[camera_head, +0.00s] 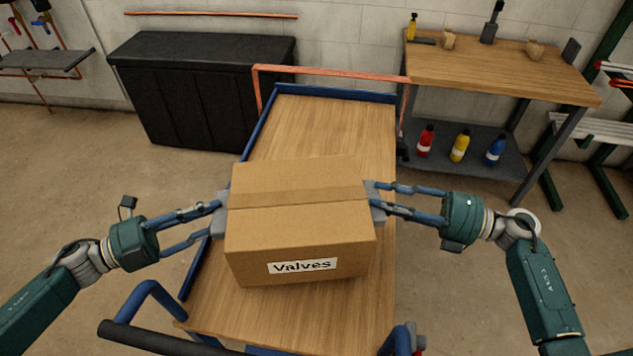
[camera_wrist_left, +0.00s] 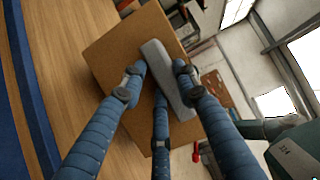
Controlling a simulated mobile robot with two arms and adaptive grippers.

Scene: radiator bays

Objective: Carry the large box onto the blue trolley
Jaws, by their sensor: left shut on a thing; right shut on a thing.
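The large box (camera_head: 298,236) is brown cardboard, taped shut and labelled "Valves". It is over the wooden deck of the blue trolley (camera_head: 330,125), upright and turned slightly; I cannot tell whether it touches the deck. My left gripper (camera_head: 215,214) is shut on the grey handle at the box's left side. My right gripper (camera_head: 378,203) is shut on the grey handle at its right side. The left wrist view shows my left fingers (camera_wrist_left: 160,85) around the grey handle (camera_wrist_left: 167,77) on the box side (camera_wrist_left: 108,60). The box hides part of the deck.
A black cabinet (camera_head: 200,85) stands behind left. A wooden workbench (camera_head: 500,75) with bottles on its lower shelf stands right. Deck beyond the box is clear.

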